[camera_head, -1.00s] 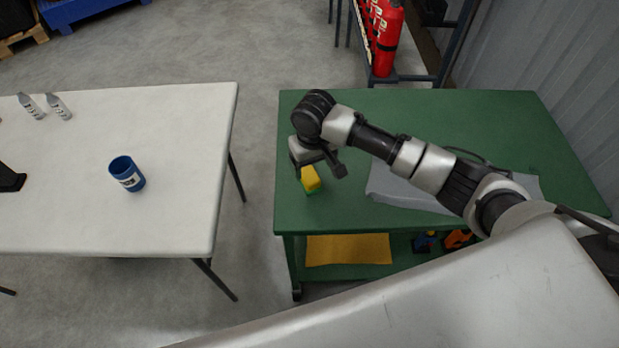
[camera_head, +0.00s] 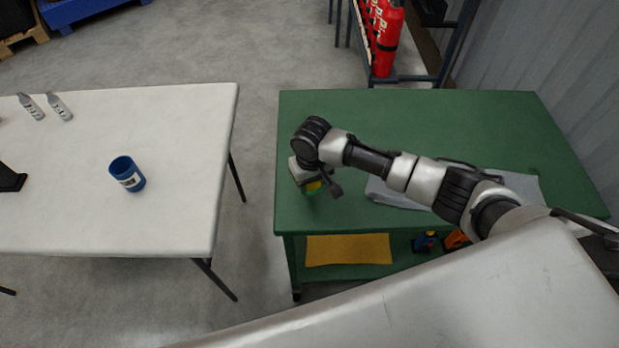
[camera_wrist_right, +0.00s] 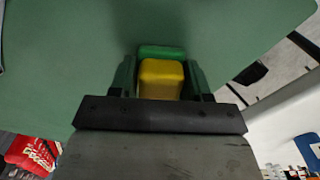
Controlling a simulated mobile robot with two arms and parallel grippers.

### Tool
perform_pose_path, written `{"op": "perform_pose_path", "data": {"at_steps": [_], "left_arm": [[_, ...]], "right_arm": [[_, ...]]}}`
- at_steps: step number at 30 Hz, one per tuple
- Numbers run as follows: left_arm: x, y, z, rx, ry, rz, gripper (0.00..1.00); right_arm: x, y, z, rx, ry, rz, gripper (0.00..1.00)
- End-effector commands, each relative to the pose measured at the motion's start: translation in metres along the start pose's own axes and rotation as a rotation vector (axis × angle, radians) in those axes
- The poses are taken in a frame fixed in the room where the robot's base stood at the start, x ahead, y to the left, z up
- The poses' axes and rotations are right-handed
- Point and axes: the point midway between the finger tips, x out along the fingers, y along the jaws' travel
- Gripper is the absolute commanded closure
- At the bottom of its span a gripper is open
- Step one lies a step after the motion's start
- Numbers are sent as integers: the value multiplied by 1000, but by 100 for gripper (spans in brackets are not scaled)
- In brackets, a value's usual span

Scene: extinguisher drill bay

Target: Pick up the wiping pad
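The wiping pad is a small block, yellow on one part and green on the other. It is on the green table (camera_head: 420,120), near its left edge, and shows in the head view (camera_head: 313,187), partly hidden by my right gripper (camera_head: 317,188). In the right wrist view the pad (camera_wrist_right: 161,78) lies between the two fingers of the gripper (camera_wrist_right: 161,68). The fingers are apart, one on each side of it, with at most narrow gaps; I see no clear grip. My left gripper is not in view.
A grey cloth or sheet (camera_head: 525,184) lies on the green table under my right arm. A yellow mat (camera_head: 348,249) is on the shelf below. The white table (camera_head: 180,120) at left holds a blue cup (camera_head: 127,174) and two bottles (camera_head: 59,106). A floor gap separates the tables.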

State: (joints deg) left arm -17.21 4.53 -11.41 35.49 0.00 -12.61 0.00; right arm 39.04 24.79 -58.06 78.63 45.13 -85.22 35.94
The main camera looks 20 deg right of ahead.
Motion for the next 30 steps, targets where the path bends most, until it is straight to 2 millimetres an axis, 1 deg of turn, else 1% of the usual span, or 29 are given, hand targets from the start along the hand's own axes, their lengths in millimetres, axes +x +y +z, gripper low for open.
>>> {"op": "perform_pose_path", "data": {"at_steps": [1,3,5,11,16,20,23,24,30], "left_arm": [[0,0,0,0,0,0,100],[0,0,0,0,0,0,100],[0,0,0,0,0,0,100],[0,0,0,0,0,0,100],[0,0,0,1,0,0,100],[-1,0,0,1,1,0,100],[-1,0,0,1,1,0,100],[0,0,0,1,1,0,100],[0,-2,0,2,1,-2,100]], "right_arm": [[0,0,0,0,0,0,61],[0,0,0,0,0,0,71],[0,0,0,0,0,0,80],[-1,0,0,0,1,0,80],[-9,0,-1,1,1,-1,80],[-25,0,-1,0,3,-1,80],[-45,0,-1,-2,5,-3,80],[-48,13,3,4,1,2,80],[-74,56,17,4,1,2,80]]}}
